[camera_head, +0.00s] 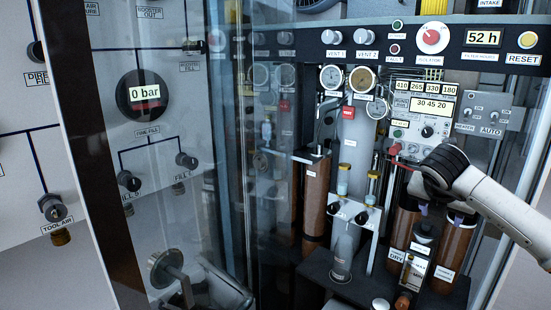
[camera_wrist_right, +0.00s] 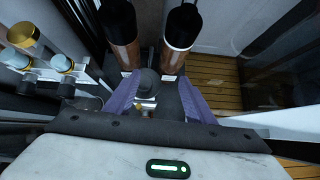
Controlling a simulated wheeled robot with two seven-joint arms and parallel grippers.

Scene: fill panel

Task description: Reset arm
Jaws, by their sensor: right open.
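My right gripper (camera_head: 441,213) comes in from the right in the head view, in front of the brown cylinders. Its purple fingers are apart and nothing is held between them. In the right wrist view the open fingers (camera_wrist_right: 158,100) point at a dark round cap on a small fitting (camera_wrist_right: 146,103), seen between them; I cannot tell whether they touch it. The yellow RESET button (camera_head: 528,40) is at the top right of the panel, well above the gripper.
Brown cylinders (camera_head: 457,250) stand close around the right gripper. A glass door (camera_head: 225,150) stands left of the open cabinet. The gauge panel (camera_head: 430,105) with knobs is behind and above. A round metal handwheel (camera_head: 165,270) is at lower left.

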